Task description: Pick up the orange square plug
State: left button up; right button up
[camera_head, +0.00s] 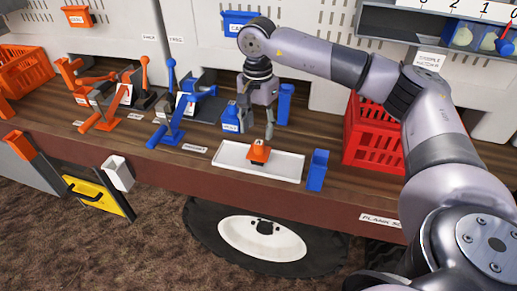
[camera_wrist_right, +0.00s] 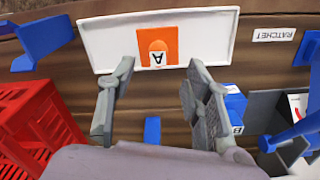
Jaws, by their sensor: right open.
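The orange square plug (camera_head: 258,152) sits on a white tray (camera_head: 285,169) on the bench. My right gripper (camera_head: 258,131) hangs pointing down just above and behind the plug. In the wrist view, its two fingers (camera_wrist_right: 161,66) are spread apart with nothing between them, and the plug lies just beyond the tips. My left gripper is out of view.
A blue holder (camera_head: 317,170) stands just right of the tray, and a red crate (camera_head: 372,137) is behind it. Blue parts (camera_head: 231,118) stand close to the gripper. Blue and orange clamp-like tools (camera_head: 176,122) fill the bench to the left.

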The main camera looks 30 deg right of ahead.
aim_at(259, 142)
jog(key=shift+s+f+p, duration=0.15)
jog(key=shift+f+p, duration=0.25)
jog(key=shift+f, duration=0.45)
notch_tip(259, 142, down, 4)
jog(key=shift+d+r+p, duration=0.15)
jog(key=shift+r+p, duration=0.05)
jog(key=shift+p, duration=0.95)
jog(key=shift+f, duration=0.6)
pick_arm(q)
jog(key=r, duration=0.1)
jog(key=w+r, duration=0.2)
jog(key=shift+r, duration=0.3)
pick_arm(e)
jog(key=shift+c, duration=0.5)
jog(key=c, duration=0.4)
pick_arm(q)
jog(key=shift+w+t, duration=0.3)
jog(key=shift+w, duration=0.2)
pick_arm(e)
grip_shut()
